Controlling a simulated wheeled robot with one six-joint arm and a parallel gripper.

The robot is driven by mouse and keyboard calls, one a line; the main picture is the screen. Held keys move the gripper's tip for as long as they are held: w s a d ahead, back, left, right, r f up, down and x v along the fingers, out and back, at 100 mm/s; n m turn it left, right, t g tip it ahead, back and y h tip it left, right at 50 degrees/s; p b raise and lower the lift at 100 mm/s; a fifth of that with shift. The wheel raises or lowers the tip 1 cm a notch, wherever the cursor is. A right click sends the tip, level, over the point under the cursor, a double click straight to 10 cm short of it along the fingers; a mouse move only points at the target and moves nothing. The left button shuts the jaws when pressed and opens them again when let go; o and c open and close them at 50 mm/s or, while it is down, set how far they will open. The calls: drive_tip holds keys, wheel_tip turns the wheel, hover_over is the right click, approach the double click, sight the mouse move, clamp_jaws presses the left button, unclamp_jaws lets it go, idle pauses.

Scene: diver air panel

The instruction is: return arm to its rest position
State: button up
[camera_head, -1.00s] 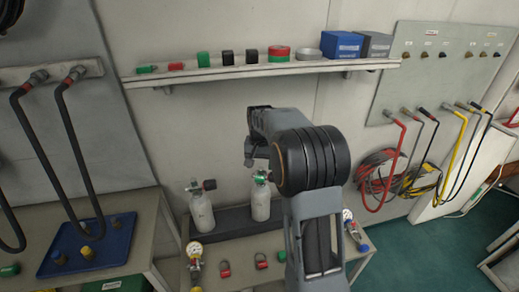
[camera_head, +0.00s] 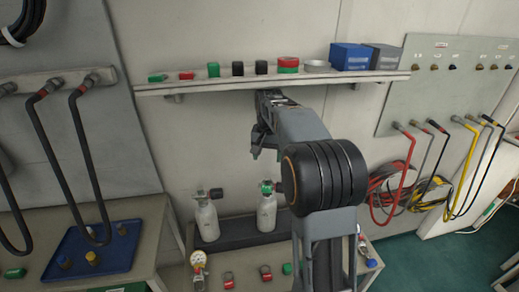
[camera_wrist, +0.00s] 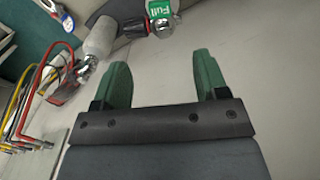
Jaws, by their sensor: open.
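My arm rises from the lower right of the head view, with its dark round joint in front of the wall. My gripper (camera_head: 262,142) points down and to the left, above the two white cylinders and below the shelf. In the wrist view my gripper (camera_wrist: 158,80) shows two green fingers set wide apart, with nothing between them. The white cylinder (camera_head: 267,212) with a green-marked valve stands nearest under the gripper, apart from it. The other white cylinder (camera_head: 207,222) stands to its left. A green "Full" tag (camera_wrist: 160,10) shows beyond the fingertips.
A wall shelf (camera_head: 220,87) holds several small coloured parts and a blue box (camera_head: 350,56), close above my gripper. A blue tray (camera_head: 95,257) lies on the left bench. Hoses (camera_head: 408,170) hang from a panel on the right. A gauge (camera_head: 199,262) lies in front of the cylinders.

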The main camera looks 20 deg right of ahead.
drive_tip(key=s+a+f+n+t, duration=0.1)
drive_tip(key=s+a, duration=0.4)
drive_tip(key=s, duration=0.6)
drive_tip(key=s+a+f+n+t, duration=0.2)
drive_tip(key=s+a+n, duration=0.3)
drive_tip(key=s, duration=0.5)
drive_tip(key=shift+s+a+f+t, duration=0.25)
drive_tip(key=shift+s+a+t, duration=0.15)
drive_tip(key=shift+t, duration=0.2)
drive_tip(key=shift+c, duration=0.2)
